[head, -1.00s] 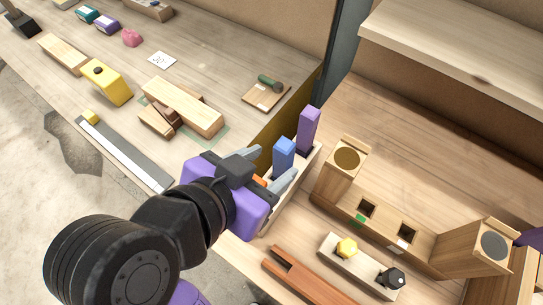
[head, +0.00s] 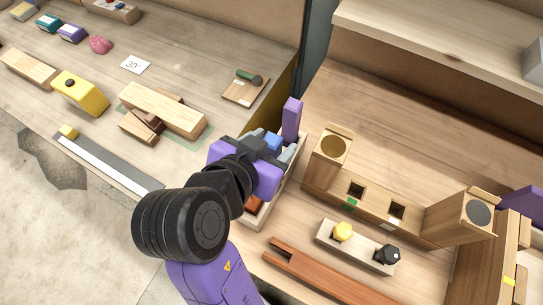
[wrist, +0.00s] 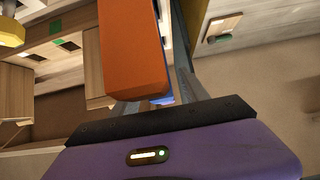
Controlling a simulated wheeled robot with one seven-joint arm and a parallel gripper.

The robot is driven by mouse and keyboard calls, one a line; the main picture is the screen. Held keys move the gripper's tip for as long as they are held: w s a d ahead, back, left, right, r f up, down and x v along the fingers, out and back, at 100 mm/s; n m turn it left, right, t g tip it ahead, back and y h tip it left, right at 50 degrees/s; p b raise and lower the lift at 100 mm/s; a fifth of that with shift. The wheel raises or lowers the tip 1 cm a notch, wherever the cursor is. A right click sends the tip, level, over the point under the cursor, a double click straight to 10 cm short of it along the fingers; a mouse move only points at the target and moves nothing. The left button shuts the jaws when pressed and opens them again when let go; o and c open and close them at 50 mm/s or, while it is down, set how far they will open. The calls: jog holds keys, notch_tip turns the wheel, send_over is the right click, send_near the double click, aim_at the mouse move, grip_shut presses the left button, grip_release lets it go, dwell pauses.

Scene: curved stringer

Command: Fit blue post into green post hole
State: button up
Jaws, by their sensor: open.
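The blue post (head: 273,140) stands in a pale tray (head: 291,176), mostly hidden behind my gripper. My gripper (head: 270,147) is open at the blue post, with its fingers around or beside it; contact cannot be told. A sliver of blue shows between the fingers in the wrist view (wrist: 163,99). The post hole with the green mark (head: 356,190) is empty, in the wooden stringer block (head: 372,212) to the right. The green mark also shows in the wrist view (wrist: 57,41).
A purple post (head: 292,119) stands behind the blue one. An orange post (head: 255,204) stands in front and looms large in the wrist view (wrist: 134,50). A second empty hole (head: 396,211) has a white mark. A yellow-and-black knob block (head: 356,247) and reddish wooden fork (head: 318,275) lie in front.

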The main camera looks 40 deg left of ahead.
grip_shut()
dwell(0.4)
